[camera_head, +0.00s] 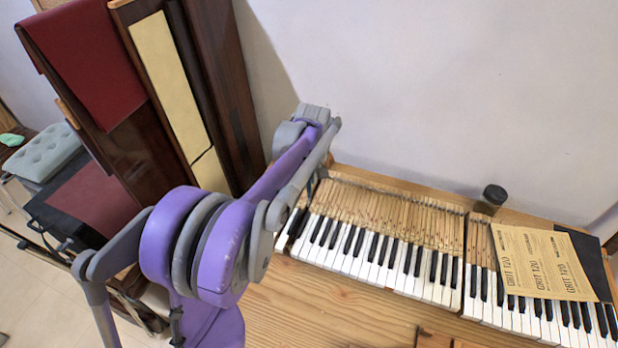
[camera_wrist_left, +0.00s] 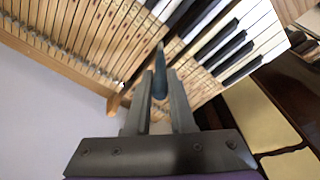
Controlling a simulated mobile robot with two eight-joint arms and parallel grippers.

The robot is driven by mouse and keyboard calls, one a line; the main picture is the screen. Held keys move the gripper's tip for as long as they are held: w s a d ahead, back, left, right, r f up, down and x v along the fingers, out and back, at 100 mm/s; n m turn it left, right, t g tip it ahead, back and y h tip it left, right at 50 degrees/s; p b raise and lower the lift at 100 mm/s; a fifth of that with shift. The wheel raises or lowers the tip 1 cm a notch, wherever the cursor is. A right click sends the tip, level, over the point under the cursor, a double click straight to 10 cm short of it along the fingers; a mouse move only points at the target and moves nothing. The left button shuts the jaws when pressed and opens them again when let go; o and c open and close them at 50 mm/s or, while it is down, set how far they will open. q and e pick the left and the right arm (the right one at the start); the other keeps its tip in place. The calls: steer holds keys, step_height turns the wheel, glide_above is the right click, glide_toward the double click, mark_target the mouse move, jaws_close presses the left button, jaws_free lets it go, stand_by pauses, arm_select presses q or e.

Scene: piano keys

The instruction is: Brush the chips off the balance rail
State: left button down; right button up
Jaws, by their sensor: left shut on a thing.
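My left gripper (camera_wrist_left: 162,85) is shut on a slim dark blue-grey tapered thing (camera_wrist_left: 160,76), perhaps a brush handle; its far end is hard to make out. In the head view my purple and grey left arm reaches over the left end of the piano keys (camera_head: 360,250) and mostly hides the gripper there. In the left wrist view the held thing points at a narrow dark gap among the wooden key backs (camera_wrist_left: 75,40). The balance rail and any chips cannot be told apart clearly. My right gripper is not in view.
Sandpaper sheets (camera_head: 545,262) lie over the right-hand keys, on a dark sheet. A small dark jar (camera_head: 490,199) stands behind the keys. Dark wood panels (camera_head: 165,90) lean at the left against the white wall.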

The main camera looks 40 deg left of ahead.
arm_select(q)
steer(key=shift+f, duration=0.5)
steer(key=shift+s, duration=0.1)
stand_by(0.3)
steer(key=shift+s+d+r, duration=0.1)
steer(key=shift+s, duration=0.2)
steer(key=shift+w, duration=0.5)
steer(key=shift+s+b, duration=0.35)
steer(key=shift+s, duration=0.1)
steer(key=shift+w, duration=0.3)
steer(key=shift+s, duration=0.15)
